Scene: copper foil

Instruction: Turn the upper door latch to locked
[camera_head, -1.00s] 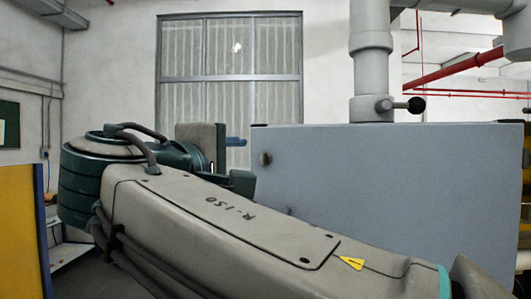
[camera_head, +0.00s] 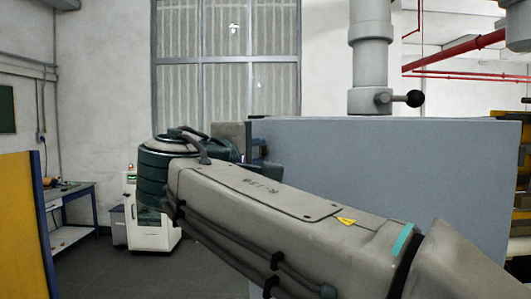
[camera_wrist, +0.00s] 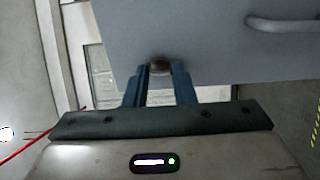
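The grey cabinet door (camera_head: 390,190) fills the right half of the head view. In the wrist view, its face (camera_wrist: 215,40) lies just ahead of my gripper (camera_wrist: 160,72). A small round dark latch knob (camera_wrist: 160,65), apparently the upper door latch, sits near the door's lower edge in that picture. The two blue fingers are apart, with the knob at their tips, in line with the gap. I cannot tell whether they touch it. In the head view, my gripper (camera_head: 262,150) is at the door's left edge, and the latch is hidden there.
A curved door handle (camera_wrist: 283,24) is at the upper right of the wrist view. A grey pipe with a black-knobbed lever (camera_head: 415,98) stands above the cabinet. A yellow panel (camera_head: 22,225), a blue bench (camera_head: 72,195) and a white machine (camera_head: 150,232) are at left, with open floor between.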

